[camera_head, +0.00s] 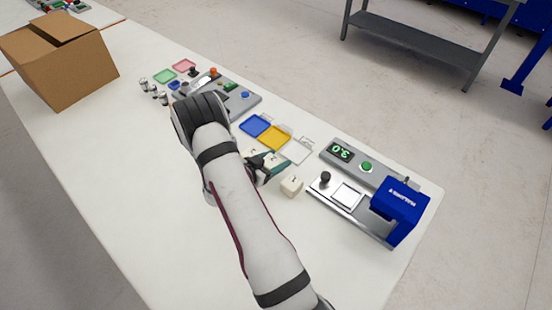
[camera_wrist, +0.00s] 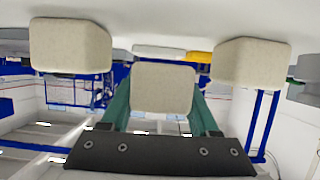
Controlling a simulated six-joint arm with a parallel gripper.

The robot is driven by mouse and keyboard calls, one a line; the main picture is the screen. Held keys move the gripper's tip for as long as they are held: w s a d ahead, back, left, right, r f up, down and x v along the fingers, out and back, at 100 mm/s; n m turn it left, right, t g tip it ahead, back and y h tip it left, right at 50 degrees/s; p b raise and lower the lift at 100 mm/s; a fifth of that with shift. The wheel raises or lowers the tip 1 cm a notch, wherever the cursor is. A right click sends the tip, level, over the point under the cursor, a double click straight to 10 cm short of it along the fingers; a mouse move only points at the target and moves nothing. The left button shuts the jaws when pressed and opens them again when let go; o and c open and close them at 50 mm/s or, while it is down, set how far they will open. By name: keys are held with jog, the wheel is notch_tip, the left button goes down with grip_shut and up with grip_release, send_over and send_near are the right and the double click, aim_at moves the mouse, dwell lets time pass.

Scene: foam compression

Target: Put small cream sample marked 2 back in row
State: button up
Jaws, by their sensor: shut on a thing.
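My gripper (camera_head: 264,168), with green fingers, is low over the table at the row of small cream samples. In the wrist view, which looks upside down, my gripper (camera_wrist: 160,112) is shut on a cream sample (camera_wrist: 162,88). The held sample sits between two other cream samples, one at the left (camera_wrist: 70,46) and one at the right (camera_wrist: 250,62), with gaps on both sides. In the head view one cream sample (camera_head: 291,186) stands clear beside my gripper, with a small dark mark. The held sample's number and its base contact cannot be made out.
Blue (camera_head: 256,126), yellow (camera_head: 274,138) and white (camera_head: 297,150) trays lie just behind the row. A press with a blue head (camera_head: 400,200) and a display (camera_head: 341,153) stands at the right. A cardboard box (camera_head: 60,65) is far left. The front table (camera_head: 110,190) is clear.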

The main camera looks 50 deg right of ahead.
jog(key=shift+f, duration=0.3)
jog(key=shift+f, duration=0.25)
jog(key=o, duration=1.3)
